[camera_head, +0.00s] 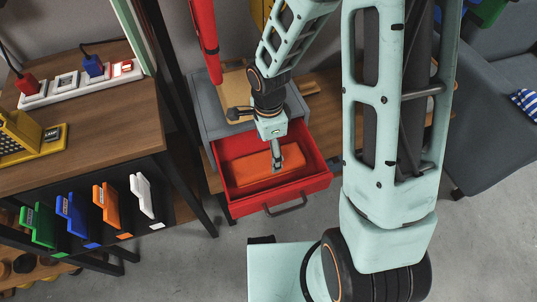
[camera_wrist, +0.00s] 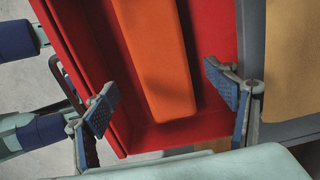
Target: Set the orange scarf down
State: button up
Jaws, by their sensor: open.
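The orange scarf (camera_head: 290,158) is a folded, long block lying in an open red drawer (camera_head: 313,180) in the head view. In the wrist view the scarf (camera_wrist: 160,60) lies lengthwise on the floor of the red drawer (camera_wrist: 215,128). My gripper (camera_head: 277,166) is over the drawer, just above or beside the scarf. In the wrist view my gripper (camera_wrist: 168,100) has its two blue-padded fingers wide apart, one on each side of the scarf's near end. Nothing is between the pads, and the scarf appears apart from them.
The drawer's dark handle (camera_head: 287,205) faces the front. A grey cabinet (camera_head: 207,100) with a wooden board on top stands behind it. A grey sofa (camera_head: 490,110) is at the right.

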aim_at(268, 161)
notch_tip(268, 161, up, 5)
jog(key=shift+r+p, duration=0.2)
jog(key=shift+p, duration=0.3)
